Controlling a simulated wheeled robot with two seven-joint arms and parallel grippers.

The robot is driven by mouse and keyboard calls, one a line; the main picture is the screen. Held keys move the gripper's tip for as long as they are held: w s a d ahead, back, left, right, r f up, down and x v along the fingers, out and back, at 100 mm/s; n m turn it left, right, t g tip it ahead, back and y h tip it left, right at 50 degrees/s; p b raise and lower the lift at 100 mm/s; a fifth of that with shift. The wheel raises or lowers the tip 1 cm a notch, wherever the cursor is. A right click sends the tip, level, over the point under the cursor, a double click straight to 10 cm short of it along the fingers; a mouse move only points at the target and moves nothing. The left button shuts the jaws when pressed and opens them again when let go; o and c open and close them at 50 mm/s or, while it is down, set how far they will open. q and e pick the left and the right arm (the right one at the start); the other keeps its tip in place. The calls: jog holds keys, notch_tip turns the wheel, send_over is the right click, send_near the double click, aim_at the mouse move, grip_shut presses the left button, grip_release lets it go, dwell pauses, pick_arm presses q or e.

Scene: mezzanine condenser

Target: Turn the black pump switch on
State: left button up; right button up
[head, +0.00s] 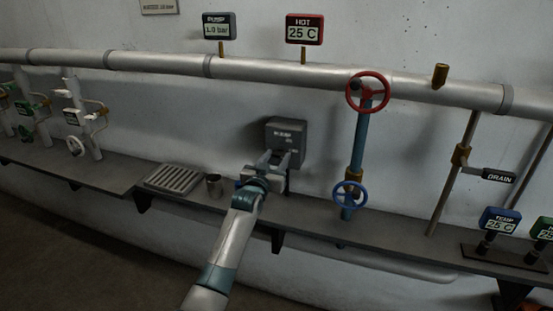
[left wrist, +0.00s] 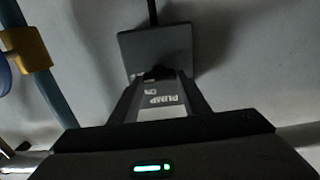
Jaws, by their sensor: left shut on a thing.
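The grey pump switch box (head: 288,130), labelled PUMP, is mounted on the wall above the shelf. My left gripper (head: 279,158) reaches up to its front. In the left wrist view the box (left wrist: 160,45) lies just beyond my left gripper (left wrist: 158,76), whose two fingers close in on a small dark part, the black switch (left wrist: 157,71). The fingers hide most of the switch, so its exact position is hard to tell. The words PUMP and ON show between the fingers. My right gripper is in neither view.
A red handwheel (head: 368,92) and a blue handwheel (head: 350,196) sit on the blue pipe (head: 361,135) right of the box. A metal cup (head: 214,186) and a slatted drain grate (head: 174,179) are left of my arm on the shelf (head: 395,222).

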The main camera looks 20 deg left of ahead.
pick_arm(q)
jog(key=shift+n, duration=0.4)
jog(key=n, duration=0.5)
jog(key=shift+a+p, duration=0.1)
jog(key=shift+p, duration=0.3)
jog(key=n+p, duration=0.1)
jog(key=n, duration=0.5)
jog(key=shift+a+f, duration=0.1)
jog(key=shift+f, duration=0.05)
jog(key=o, duration=1)
jog(key=shift+o, duration=0.2)
jog(key=shift+s, duration=0.1)
